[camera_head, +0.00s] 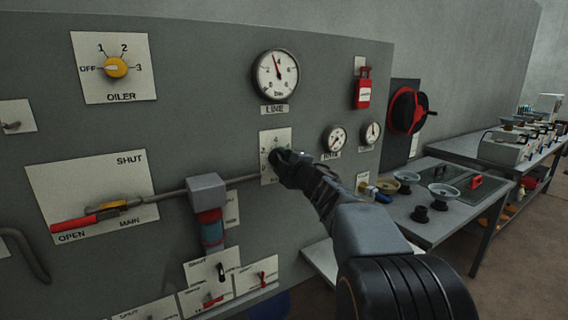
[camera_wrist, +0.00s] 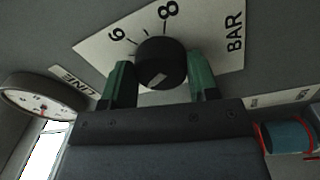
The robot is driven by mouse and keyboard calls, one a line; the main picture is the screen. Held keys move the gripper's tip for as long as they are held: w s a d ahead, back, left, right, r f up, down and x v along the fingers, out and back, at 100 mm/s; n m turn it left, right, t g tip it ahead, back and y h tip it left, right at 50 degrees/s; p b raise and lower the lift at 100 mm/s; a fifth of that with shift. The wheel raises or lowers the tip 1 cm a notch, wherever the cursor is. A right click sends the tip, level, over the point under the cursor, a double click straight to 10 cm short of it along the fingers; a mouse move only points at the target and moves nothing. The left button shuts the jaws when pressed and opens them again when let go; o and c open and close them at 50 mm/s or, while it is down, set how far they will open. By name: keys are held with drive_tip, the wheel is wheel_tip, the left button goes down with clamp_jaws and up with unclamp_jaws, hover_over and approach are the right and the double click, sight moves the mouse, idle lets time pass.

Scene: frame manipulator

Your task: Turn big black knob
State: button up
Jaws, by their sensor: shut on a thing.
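The big black knob (camera_wrist: 160,64) sits on a white scale plate (camera_wrist: 215,45) on the grey panel. In the wrist view the plate shows 6, 8 and BAR, and the knob carries a pale pointer mark on its face. My gripper (camera_wrist: 160,82) has one green-padded finger on each side of the knob and is shut on it. In the head view my gripper (camera_head: 285,160) is at the plate (camera_head: 268,140), below the LINE gauge (camera_head: 275,76). There it hides most of the knob and part of the scale.
Two small gauges (camera_head: 335,138) and a red tag (camera_head: 363,90) are on the panel right of the knob. A pipe (camera_head: 240,179) and a red-handled MAIN lever (camera_head: 75,224) lie to the left. A yellow OILER knob (camera_head: 116,67) is at upper left. A bench (camera_head: 435,213) stands at right.

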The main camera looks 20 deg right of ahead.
idle(0.3)
drive_tip(key=o, duration=0.9)
drive_tip(key=s, duration=0.4)
drive_tip(key=s+d, duration=0.1)
drive_tip(key=s, duration=0.8)
drive_tip(key=shift+s+d+f, duration=0.3)
drive_tip(key=shift+s+f, duration=0.05)
drive_tip(key=shift+f, duration=0.05)
